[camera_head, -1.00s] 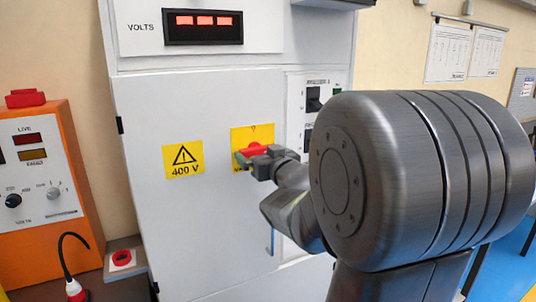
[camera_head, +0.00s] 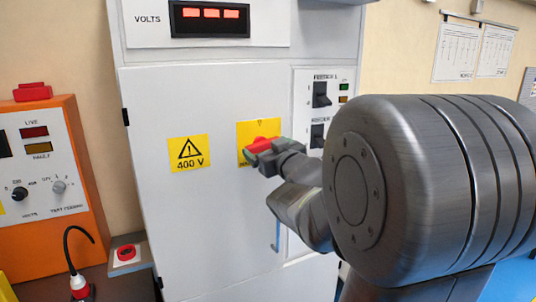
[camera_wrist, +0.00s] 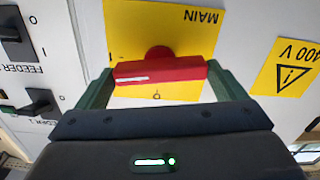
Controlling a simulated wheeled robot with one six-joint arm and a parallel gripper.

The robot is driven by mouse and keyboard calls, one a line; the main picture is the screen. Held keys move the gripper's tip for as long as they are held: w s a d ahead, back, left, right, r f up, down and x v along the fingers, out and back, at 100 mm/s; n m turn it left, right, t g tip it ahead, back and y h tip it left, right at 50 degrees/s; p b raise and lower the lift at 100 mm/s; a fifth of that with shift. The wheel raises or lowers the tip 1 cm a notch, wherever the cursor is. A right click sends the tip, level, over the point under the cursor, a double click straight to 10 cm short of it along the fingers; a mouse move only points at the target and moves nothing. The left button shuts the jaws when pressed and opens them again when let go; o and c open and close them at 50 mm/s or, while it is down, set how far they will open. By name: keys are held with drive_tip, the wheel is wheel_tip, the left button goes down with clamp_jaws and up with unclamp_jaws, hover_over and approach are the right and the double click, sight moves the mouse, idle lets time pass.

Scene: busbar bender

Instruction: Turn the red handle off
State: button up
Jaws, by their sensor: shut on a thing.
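The red handle (camera_head: 262,143) is on a yellow plate marked MAIN on the white cabinet door. In the wrist view the red handle (camera_wrist: 160,72) lies nearly level across the picture, which shows the plate upside down. An O mark shows just below it there. My gripper (camera_head: 265,155) is at the handle. In the wrist view my gripper's green fingers (camera_wrist: 158,80) stand at both ends of the handle, shut on it. In the head view my gripper partly covers the handle and plate.
A yellow 400 V sign (camera_head: 189,153) is left of the handle. Black feeder switches (camera_head: 320,95) are to its upper right. An orange panel (camera_head: 85,225) with knobs stands at the left. A red button (camera_head: 126,253) is low beside the cabinet.

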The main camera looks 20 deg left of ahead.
drive_tip(key=n+b, duration=0.5)
drive_tip(key=n, duration=0.3)
drive_tip(key=shift+f+b, duration=0.2)
drive_tip(key=shift+b, duration=0.2)
drive_tip(key=n+b, duration=0.2)
drive_tip(key=n, duration=0.2)
drive_tip(key=shift+n, duration=0.3)
drive_tip(key=shift+r+n+b, duration=0.15)
drive_tip(key=shift+n+b, duration=0.7)
drive_tip(key=shift+n, duration=1.05)
drive_tip(key=o, duration=1.1)
